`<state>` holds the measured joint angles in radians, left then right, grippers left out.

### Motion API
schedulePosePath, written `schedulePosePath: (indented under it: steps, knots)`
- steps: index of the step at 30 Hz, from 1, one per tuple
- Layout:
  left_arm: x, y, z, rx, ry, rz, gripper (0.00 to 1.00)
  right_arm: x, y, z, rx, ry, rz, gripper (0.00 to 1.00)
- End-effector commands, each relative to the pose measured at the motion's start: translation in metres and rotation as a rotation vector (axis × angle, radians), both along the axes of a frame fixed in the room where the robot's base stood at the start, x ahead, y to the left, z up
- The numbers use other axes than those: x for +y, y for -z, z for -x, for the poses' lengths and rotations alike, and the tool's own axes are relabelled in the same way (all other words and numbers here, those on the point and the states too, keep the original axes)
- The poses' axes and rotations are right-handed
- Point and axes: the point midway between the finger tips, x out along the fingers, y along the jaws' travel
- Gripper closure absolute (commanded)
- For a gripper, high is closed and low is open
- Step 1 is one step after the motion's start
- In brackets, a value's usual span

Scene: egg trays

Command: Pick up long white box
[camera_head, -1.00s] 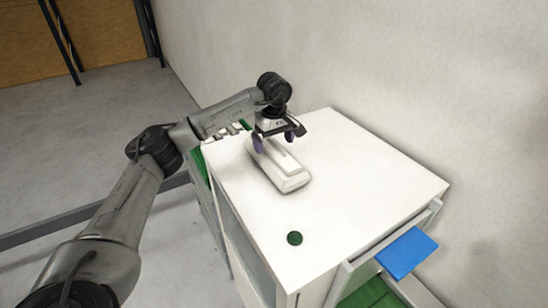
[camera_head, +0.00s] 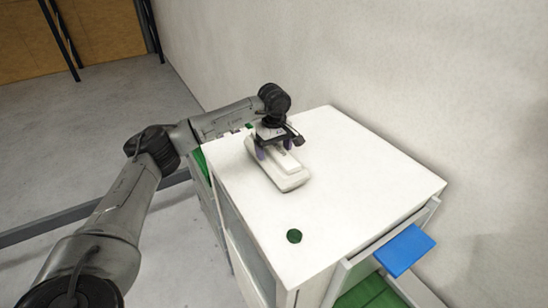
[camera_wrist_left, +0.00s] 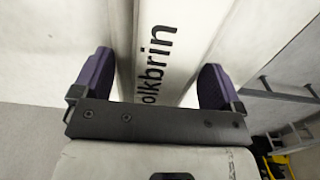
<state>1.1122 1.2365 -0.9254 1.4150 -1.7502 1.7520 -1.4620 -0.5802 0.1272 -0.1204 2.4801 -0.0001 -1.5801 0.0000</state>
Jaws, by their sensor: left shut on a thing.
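The long white box (camera_head: 291,181) lies on the white cabinet top, with a raised ridge along its upper side. In the left wrist view the box (camera_wrist_left: 158,50) carries dark lettering that reads "olkbrin". My left gripper (camera_head: 273,151) is over the far half of the box, pointing down. Its purple fingers (camera_wrist_left: 155,78) are on either side of the box's raised part, and it is shut on the box. The box still appears to rest on the cabinet top. My right gripper is not in view.
A small green disc (camera_head: 294,236) lies near the front of the cabinet top (camera_head: 370,180). A blue block (camera_head: 405,250) is at an open drawer on the front right. A wall stands behind and to the right. The right part of the top is clear.

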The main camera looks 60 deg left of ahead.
Motion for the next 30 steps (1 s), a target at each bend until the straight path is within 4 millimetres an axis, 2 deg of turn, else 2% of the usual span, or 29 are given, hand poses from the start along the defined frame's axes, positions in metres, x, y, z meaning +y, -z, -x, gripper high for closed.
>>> schedulePosePath:
  steps: [1,5,17,24,30]
  knots:
    - [0.000,0.000,0.000,0.000,0.000,0.000,0.44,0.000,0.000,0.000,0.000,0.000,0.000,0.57]
    - [0.000,-0.002,0.000,-0.003,0.000,0.000,0.55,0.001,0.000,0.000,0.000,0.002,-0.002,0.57]
    - [0.000,-0.008,-0.001,-0.004,0.000,0.001,0.55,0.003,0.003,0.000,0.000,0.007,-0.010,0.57]
    - [0.000,-0.039,-0.001,-0.008,0.000,0.001,0.55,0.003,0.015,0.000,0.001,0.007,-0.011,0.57]
    - [-0.034,-0.062,-0.020,-0.007,0.006,0.003,0.55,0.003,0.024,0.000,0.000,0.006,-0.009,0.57]
